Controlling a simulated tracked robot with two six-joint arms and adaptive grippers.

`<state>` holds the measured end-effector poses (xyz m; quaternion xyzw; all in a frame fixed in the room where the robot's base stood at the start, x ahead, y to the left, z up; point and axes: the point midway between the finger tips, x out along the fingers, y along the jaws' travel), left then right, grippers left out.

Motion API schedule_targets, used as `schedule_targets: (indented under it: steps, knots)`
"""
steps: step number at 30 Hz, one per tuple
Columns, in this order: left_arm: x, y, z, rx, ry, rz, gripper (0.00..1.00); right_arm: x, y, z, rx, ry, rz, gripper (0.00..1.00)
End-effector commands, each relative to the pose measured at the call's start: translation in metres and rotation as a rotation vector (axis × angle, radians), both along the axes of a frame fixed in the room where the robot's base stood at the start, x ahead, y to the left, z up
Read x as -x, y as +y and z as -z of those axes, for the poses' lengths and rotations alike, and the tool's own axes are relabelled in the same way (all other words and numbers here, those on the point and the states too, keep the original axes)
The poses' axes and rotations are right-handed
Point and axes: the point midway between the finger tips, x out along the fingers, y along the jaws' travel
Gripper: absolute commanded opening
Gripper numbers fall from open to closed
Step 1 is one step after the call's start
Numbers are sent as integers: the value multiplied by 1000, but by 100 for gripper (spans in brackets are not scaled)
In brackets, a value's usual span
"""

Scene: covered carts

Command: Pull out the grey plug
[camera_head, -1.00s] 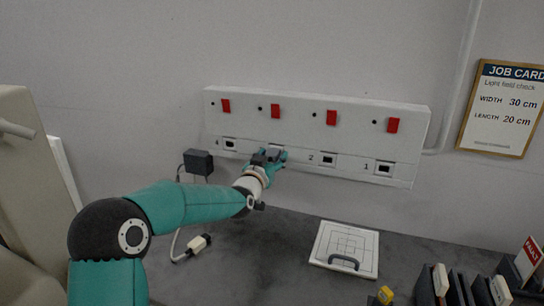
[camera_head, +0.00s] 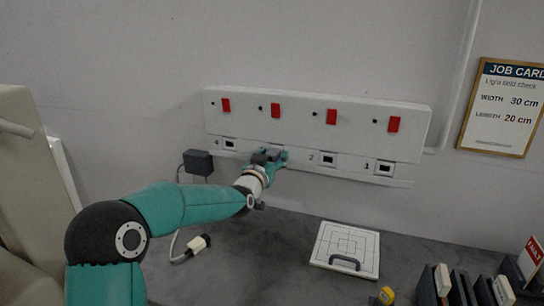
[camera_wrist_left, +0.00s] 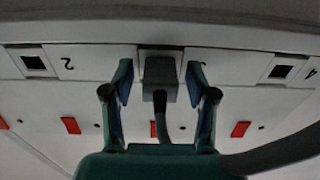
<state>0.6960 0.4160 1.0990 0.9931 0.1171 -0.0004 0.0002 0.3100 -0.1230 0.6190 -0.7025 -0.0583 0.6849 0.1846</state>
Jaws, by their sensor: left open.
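The grey plug (camera_wrist_left: 160,76) sits in a socket of the white socket panel (camera_head: 300,115) on the wall, between the sockets marked 2 and 4. Its dark cord runs down from it in the left wrist view. My left gripper (camera_head: 274,158) is at this socket in the head view and largely hides the plug there. In the left wrist view the two fingers of my left gripper (camera_wrist_left: 160,85) stand open, one on each side of the plug, with a gap to it on both sides. My right gripper is not in view.
Sockets 2 (camera_head: 328,160) and 1 (camera_head: 384,168) are empty. Red switches line the panel's upper part. A cream plug (camera_head: 198,243) on a cord and a white board (camera_head: 345,248) lie on the grey bench.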

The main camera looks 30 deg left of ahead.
Motion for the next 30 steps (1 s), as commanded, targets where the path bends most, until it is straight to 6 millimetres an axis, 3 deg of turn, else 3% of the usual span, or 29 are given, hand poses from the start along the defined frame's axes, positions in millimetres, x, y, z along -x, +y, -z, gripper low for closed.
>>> schedule_targets:
  steps: [14, 24, 30]
  knots:
    - [0, 0, 0, 0, -1, 0, 57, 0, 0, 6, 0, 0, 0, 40]
    - [0, 1, 0, 0, -1, -1, 2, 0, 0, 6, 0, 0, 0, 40]
    - [1, 1, 0, 0, -1, -1, 0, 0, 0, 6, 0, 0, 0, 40]
